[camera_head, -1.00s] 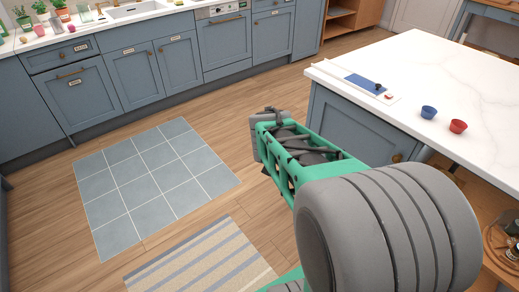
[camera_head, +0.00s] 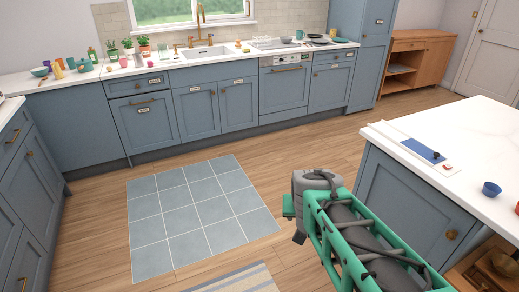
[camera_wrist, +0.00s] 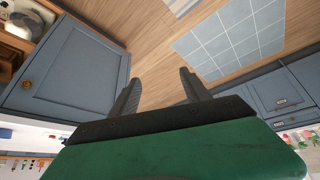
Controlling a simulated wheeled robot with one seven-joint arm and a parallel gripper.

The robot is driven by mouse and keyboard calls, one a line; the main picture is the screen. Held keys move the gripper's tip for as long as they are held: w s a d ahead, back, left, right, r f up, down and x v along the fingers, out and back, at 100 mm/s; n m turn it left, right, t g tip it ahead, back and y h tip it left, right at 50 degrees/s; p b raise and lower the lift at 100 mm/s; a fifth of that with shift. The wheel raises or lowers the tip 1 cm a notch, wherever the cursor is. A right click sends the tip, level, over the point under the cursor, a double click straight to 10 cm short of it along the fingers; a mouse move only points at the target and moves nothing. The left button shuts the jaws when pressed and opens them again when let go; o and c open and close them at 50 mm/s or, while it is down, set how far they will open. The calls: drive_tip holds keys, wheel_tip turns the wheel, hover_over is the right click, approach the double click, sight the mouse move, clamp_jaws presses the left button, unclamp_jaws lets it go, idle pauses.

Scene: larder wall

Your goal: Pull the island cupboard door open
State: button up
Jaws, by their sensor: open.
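The island cupboard door (camera_head: 407,203) is a blue-grey panel under the white island top, and it looks shut. Its round brass knob (camera_head: 451,234) sits near the door's right edge in the head view. In the wrist view the door (camera_wrist: 72,72) is at the left, with the knob (camera_wrist: 27,84) near its far left edge. My gripper (camera_wrist: 158,82) is open, with two dark fingers apart and only floor showing between them. It is beside the door, apart from the knob. In the head view my arm hides the door's lower part, and the fingertips are hard to make out.
The island worktop (camera_head: 480,140) overhangs the door, with a blue bowl (camera_head: 491,189) on it. Open shelving (camera_head: 490,268) is right of the door. The wooden floor and tiled mat (camera_head: 200,213) left of my arm are clear. A row of counter cupboards (camera_head: 215,107) stands behind.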

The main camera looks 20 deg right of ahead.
drive_tip(key=s+a+r+n+g+y+p, duration=0.2)
drive_tip(key=s+a+r+n+y, duration=0.15)
drive_tip(key=s+a, duration=0.65)
drive_tip(key=w+d+f+m+t+h+b, duration=0.1)
drive_tip(key=w+d+f+m+h+b, duration=0.3)
drive_tip(key=d, duration=0.5)
drive_tip(key=w+d+f+m+t+h+b, duration=0.1)
drive_tip(key=w+d+f+b, duration=0.4)
drive_tip(key=d, duration=0.4)
drive_tip(key=w+d+f+m+t+h+b, duration=0.1)
drive_tip(key=w+d+f+m+h+b, duration=0.25)
drive_tip(key=d+f+b, duration=0.45)
drive_tip(key=m+g+h+b, duration=0.3)
drive_tip(key=m+h+b, duration=0.1)
drive_tip(key=h+b, duration=0.7)
approach(449, 236)
drive_tip(key=y+b, duration=0.1)
drive_tip(key=d, duration=0.5)
drive_tip(key=w+d, duration=0.1)
drive_tip(key=d, duration=0.2)
drive_tip(key=shift+w+d+r, duration=0.1)
drive_tip(key=shift+d+r, duration=0.05)
drive_tip(key=shift+r, duration=0.2)
drive_tip(key=shift+w+d, duration=0.1)
drive_tip(key=shift+d, duration=0.25)
drive_tip(key=shift+r, duration=0.1)
